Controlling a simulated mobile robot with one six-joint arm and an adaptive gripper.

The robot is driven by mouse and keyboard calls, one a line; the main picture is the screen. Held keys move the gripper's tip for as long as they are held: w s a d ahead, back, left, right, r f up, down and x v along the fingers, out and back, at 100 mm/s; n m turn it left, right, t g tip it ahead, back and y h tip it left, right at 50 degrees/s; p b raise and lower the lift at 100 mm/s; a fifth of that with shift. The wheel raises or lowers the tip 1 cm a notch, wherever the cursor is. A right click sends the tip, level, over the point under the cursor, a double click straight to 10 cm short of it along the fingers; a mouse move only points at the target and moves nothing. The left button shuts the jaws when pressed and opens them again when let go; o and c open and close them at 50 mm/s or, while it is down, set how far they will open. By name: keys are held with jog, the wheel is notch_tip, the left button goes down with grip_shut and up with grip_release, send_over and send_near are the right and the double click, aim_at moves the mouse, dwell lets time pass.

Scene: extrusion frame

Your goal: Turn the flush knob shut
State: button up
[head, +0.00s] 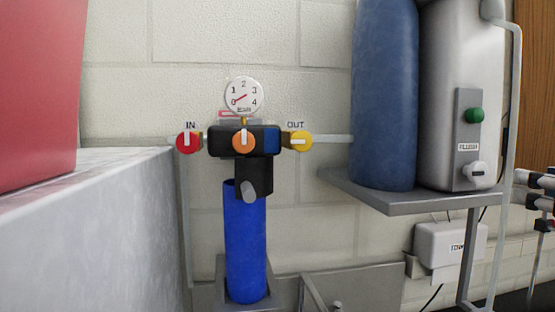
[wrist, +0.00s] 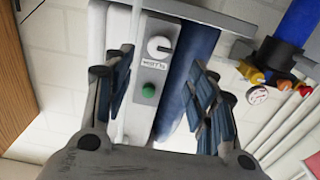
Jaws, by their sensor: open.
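The flush knob (head: 477,173) is a small white knob low on the front plate of the grey-white housing (head: 440,100). It sits under the FLUSH label (head: 468,147) and a green button (head: 474,115). In the wrist view, which is upside down, the knob (wrist: 159,47) is in plain sight beyond the fingers, above the label and green button. Its bar looks roughly sideways in that view; its exact angle is hard to tell. My gripper (wrist: 160,72) is open and empty, its fingers spread to either side of the knob in the picture, apart from it. It is not seen in the head view.
A blue cylinder (head: 385,95) stands left of the housing on a grey shelf (head: 400,200). Left of these are the red IN knob (head: 188,142), orange knob (head: 243,142), yellow OUT knob (head: 299,142), gauge (head: 243,96) and blue filter (head: 246,245). A vertical pipe (head: 509,140) runs close right of the housing.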

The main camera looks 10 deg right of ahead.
aim_at(481, 174)
jog(key=w+p, duration=0.1)
jog(key=w, duration=0.1)
jog(key=w+p, duration=0.1)
jog(key=w, duration=0.2)
jog(key=w+p, duration=0.1)
jog(key=w, duration=0.2)
jog(key=shift+w+a+r+p, duration=0.1)
jog(key=shift+a+p, duration=0.2)
jog(key=shift+a, duration=0.1)
jog(key=shift+w, duration=0.65)
jog(key=shift+c, duration=0.2)
jog(key=c, duration=1)
